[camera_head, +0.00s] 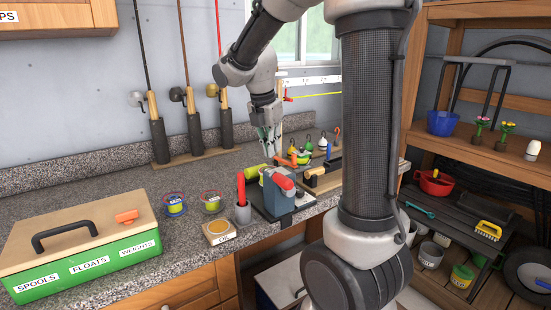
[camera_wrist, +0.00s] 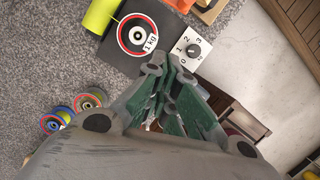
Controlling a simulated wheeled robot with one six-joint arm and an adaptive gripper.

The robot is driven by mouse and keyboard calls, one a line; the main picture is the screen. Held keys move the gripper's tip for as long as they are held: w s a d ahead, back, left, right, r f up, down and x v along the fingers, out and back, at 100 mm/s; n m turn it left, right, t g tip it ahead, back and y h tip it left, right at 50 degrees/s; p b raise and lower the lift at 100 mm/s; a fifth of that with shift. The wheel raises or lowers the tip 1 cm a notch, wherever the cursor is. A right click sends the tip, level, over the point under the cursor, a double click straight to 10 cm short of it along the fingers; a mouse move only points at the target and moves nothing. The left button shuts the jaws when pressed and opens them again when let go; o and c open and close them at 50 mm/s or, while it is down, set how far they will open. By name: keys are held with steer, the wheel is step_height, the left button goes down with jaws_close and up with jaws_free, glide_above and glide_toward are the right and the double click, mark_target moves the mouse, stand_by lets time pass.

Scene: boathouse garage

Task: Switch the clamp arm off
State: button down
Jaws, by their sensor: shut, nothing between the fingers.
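A blue-grey clamp-like device (camera_head: 278,195) with a red-tipped arm (camera_head: 283,181) stands at the counter's front edge; I take this to be the clamp arm. My gripper (camera_head: 268,143) is shut and empty, above the counter behind the device and apart from it. In the wrist view, the shut fingers (camera_wrist: 168,76) point at a white dial plate (camera_wrist: 189,47) with a dark knob and numbers 0 to 3. A dark plate with a round "1 kg" disc (camera_wrist: 137,35) lies beside the dial. The fingers hide part of what is below, and the knob's exact setting is unclear.
Two spools (camera_head: 175,204), a small wooden box (camera_head: 220,232) and a green box (camera_head: 82,250) are further left. Floats on a wooden rack (camera_head: 322,175) stand to the right.

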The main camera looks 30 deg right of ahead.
steer(key=shift+v, duration=2.25)
